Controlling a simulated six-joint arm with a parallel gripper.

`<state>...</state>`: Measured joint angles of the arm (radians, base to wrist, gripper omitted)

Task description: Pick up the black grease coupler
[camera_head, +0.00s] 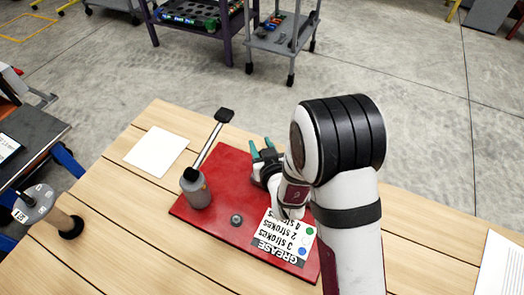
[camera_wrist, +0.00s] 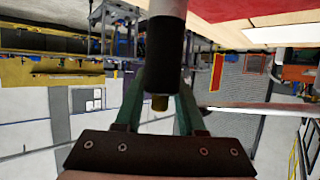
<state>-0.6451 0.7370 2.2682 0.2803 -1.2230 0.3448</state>
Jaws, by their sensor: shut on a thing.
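The black grease coupler (camera_wrist: 165,50) is a dark cylinder with a brass-coloured tip, joined to a pale grey tube at the top of the wrist view. My gripper (camera_wrist: 162,78) has its green fingers on either side of the coupler, shut on it. In the head view my gripper (camera_head: 262,147) is above the far right part of the red board (camera_head: 232,170), with its fingers pointing away; the coupler cannot be made out there. A grey canister (camera_head: 196,190) with a long black-gripped lever (camera_head: 211,140) stands on the board's left side.
A small grey round fitting (camera_head: 237,220) sits on the board, left of a white grease label (camera_head: 287,238). White paper (camera_head: 157,151) lies at the left of the wooden table (camera_head: 130,225). A dark-based cylinder (camera_head: 66,224) stands at far left. Another sheet (camera_head: 501,268) lies at right.

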